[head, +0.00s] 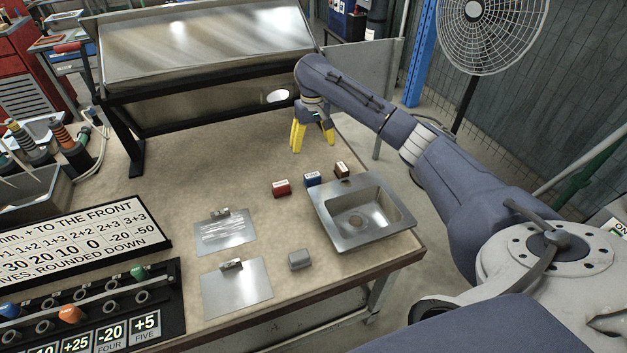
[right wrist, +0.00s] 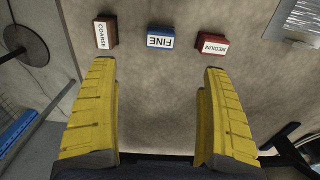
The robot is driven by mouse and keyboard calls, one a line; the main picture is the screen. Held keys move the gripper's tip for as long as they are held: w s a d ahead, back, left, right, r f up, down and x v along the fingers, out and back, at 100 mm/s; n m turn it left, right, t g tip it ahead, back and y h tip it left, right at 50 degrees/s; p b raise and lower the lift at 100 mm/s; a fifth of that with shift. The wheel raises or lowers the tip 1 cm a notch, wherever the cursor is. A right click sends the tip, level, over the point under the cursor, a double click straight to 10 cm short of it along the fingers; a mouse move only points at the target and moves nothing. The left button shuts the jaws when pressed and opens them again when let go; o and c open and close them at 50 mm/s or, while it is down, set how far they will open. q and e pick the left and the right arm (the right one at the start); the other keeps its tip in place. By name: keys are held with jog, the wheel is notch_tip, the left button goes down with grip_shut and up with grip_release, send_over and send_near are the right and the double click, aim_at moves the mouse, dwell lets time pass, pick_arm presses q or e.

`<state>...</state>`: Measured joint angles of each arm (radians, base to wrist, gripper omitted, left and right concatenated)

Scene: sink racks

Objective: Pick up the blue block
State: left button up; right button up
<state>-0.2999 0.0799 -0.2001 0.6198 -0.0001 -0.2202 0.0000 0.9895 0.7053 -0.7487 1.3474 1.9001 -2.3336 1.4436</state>
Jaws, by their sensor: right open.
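The blue block (head: 312,179) lies on the table between a red block and a brown block, behind the metal sink. In the right wrist view the blue block (right wrist: 161,37) carries a white label reading FINE and sits beyond the fingertips, near the middle of the gap. My right gripper (head: 312,142) has yellow fingers pointing down above the table, behind the blocks. In the right wrist view the right gripper (right wrist: 160,70) is open with nothing between its fingers. My left gripper is in neither view.
The red block (head: 281,188), labelled MEDIUM, and the brown block (head: 342,170), labelled COARSE, flank the blue one with small gaps. The sink (head: 333,227) stands close in front. A grey block (head: 299,259) and clipped metal sheets (head: 237,287) lie nearer. The table behind the blocks is clear.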

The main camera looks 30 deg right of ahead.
aim_at(312, 175)
notch_tip(312, 175, down, 17)
jog(key=shift+r, duration=0.2)
dwell(0.7)
jog(key=shift+c, duration=0.3)
jog(key=c, duration=1.3)
